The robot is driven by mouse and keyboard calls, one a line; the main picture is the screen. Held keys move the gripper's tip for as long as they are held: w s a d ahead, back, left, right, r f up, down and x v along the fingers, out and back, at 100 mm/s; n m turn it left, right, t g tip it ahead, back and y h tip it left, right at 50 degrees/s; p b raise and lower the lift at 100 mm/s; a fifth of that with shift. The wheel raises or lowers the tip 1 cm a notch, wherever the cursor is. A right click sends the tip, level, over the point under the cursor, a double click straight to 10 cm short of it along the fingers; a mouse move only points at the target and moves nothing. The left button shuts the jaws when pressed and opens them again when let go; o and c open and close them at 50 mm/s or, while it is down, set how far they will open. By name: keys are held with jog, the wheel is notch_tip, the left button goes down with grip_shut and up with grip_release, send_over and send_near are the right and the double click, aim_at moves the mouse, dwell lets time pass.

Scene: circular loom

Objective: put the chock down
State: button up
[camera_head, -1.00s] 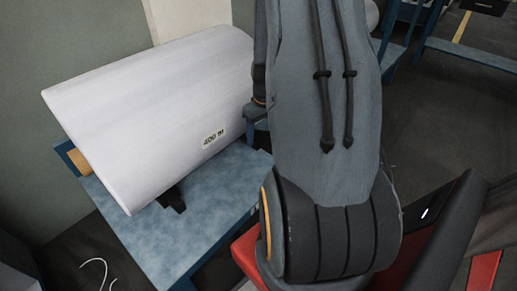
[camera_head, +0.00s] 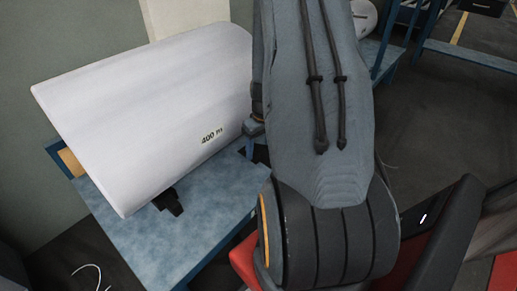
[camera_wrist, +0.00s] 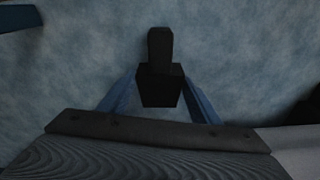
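In the wrist view a black chock (camera_wrist: 160,85) with a narrow upright part sits between the two blue fingers of my gripper (camera_wrist: 160,88). The fingers lie against its two sides, with no clear gap. Blue mottled tabletop (camera_wrist: 70,60) fills the view behind it; I cannot tell whether the chock touches it. In the head view my arm hides the gripper and this chock. The tabletop (camera_head: 205,215) shows there, left of my arm. Another black piece (camera_head: 168,200) lies on it, against the underside of the white roll (camera_head: 145,105).
The large white roll, labelled 400 m, takes up the back of the table. A dark shape (camera_wrist: 307,108) and a pale surface (camera_wrist: 292,150) show at the right of the wrist view. A dark panel (camera_head: 440,235) stands to the right of my arm. The table's front part is bare.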

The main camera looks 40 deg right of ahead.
aim_at(262, 150)
jog(key=o, duration=0.5)
jog(key=r+p, duration=0.1)
jog(key=r, duration=0.3)
jog(key=s+r+p, duration=0.1)
jog(key=r+p, duration=0.1)
jog(key=r, duration=0.2)
jog(key=r+p, duration=0.2)
jog(key=r, duration=0.2)
jog(key=shift+s, duration=0.2)
